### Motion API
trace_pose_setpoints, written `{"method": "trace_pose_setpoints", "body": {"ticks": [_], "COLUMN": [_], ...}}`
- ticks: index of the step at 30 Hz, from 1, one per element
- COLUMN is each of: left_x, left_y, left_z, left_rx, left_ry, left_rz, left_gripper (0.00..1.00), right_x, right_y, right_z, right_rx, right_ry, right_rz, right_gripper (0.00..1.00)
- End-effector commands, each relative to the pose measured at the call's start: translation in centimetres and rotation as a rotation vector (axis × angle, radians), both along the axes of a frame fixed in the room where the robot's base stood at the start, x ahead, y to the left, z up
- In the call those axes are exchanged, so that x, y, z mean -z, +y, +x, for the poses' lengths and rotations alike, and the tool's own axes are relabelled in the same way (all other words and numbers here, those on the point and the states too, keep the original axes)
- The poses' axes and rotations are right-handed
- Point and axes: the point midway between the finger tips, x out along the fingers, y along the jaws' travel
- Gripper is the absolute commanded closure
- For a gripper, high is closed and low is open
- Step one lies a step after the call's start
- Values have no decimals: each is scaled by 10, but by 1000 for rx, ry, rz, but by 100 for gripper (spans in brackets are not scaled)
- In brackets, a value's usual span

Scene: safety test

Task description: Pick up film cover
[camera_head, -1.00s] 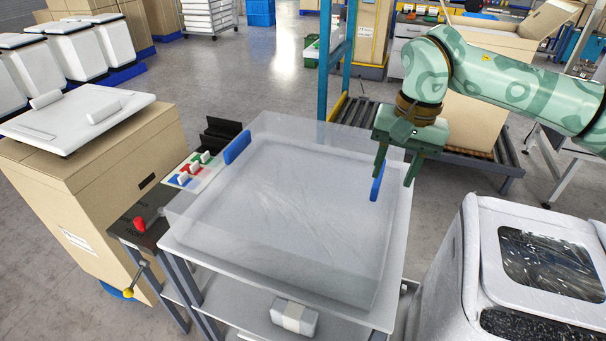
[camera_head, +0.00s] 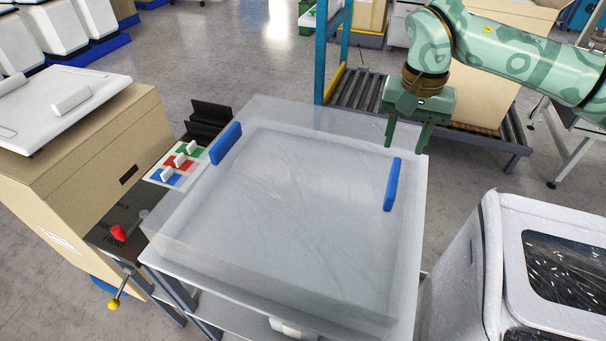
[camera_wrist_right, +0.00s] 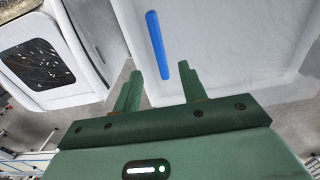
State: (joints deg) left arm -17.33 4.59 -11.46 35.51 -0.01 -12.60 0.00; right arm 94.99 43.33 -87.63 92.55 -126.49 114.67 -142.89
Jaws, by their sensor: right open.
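The film cover (camera_head: 290,190) is a translucent, box-shaped cover lying on a table, with a blue handle (camera_head: 225,143) at its left and another blue handle (camera_head: 392,184) at its right. My right gripper (camera_head: 407,146) is open and empty, just beyond the right handle in the head view. In the right wrist view the open fingers (camera_wrist_right: 161,72) point toward the right handle (camera_wrist_right: 157,42), which lines up with the gap between them. I cannot tell the exact height between fingers and handle. My left gripper is not in view.
A panel with coloured switches (camera_head: 178,165) and a red knob (camera_head: 118,233) stands left of the cover. A cardboard box (camera_head: 90,160) is farther left. A white bin with a dark window (camera_head: 565,265) stands at the right. A roller conveyor (camera_head: 370,95) is behind.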

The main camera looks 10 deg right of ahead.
Motion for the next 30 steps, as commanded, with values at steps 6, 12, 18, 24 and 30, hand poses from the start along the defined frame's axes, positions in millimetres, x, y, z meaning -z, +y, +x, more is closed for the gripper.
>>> {"method": "trace_pose_setpoints", "body": {"ticks": [6,12,18,24,30], "left_x": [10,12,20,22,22], "left_y": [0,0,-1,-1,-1], "left_z": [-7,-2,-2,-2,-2], "left_rx": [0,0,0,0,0], "left_ry": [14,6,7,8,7], "left_rz": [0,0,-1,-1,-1], "left_gripper": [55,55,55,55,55], "right_x": [51,66,99,116,115], "right_y": [0,0,-5,-5,-4], "right_z": [-1,0,1,1,1], "right_rx": [0,0,2,0,0], "right_ry": [4,0,6,2,1], "right_rz": [1,1,2,1,0], "right_gripper": [58,58,58,58,61]}}
